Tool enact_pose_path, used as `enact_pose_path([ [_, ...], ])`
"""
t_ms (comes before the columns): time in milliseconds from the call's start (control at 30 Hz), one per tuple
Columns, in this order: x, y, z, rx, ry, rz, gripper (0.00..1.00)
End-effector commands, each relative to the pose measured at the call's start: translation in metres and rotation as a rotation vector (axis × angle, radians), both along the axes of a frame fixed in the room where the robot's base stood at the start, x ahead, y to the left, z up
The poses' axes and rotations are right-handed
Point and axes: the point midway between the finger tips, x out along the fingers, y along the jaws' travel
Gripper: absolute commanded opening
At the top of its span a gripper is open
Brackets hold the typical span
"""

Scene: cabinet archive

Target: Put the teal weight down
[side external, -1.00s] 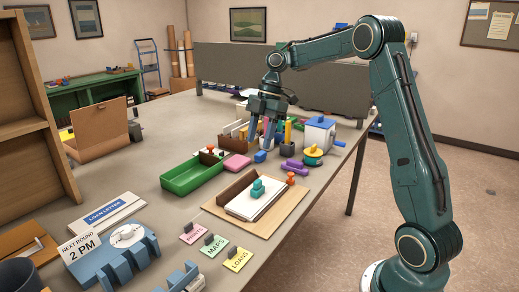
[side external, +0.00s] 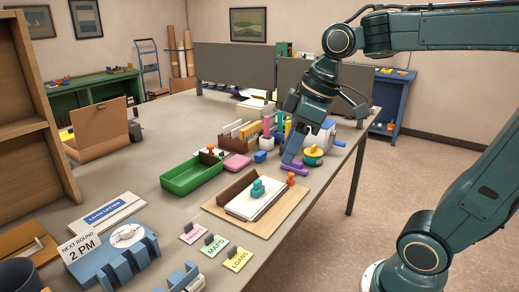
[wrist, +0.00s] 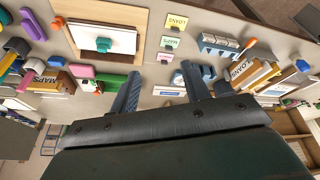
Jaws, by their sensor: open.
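The teal weight (side external: 257,187) sits on a white stack of paper (side external: 240,205) on a tan board (side external: 283,204). It also shows in the wrist view (wrist: 102,45), on the white stack. My gripper (side external: 291,150) is above the table, behind and to the right of the board, over the purple object (side external: 294,167). In the wrist view my gripper's two fingers (wrist: 160,85) stand apart with nothing between them. The gripper is clear of the teal weight.
An orange-red knob (side external: 291,178) stands at the board's back right corner. A green tray (side external: 190,179) lies to the left. A yellow round object (side external: 313,155) and a white box with a blue crank (side external: 325,137) stand near my gripper. Label cards (side external: 216,246) lie in front.

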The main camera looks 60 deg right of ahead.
Motion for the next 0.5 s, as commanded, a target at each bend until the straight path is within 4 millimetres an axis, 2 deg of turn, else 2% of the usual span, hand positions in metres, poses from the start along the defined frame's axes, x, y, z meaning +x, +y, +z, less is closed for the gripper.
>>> enact_pose_path([
  [33,-0.012,0.003,-0.001,0.003,-0.014,-0.038,0.47],
  [300,-0.065,0.003,-0.019,0.038,-0.081,-0.274,0.47],
  [500,-0.088,-0.001,-0.031,0.063,-0.117,-0.386,0.47],
])
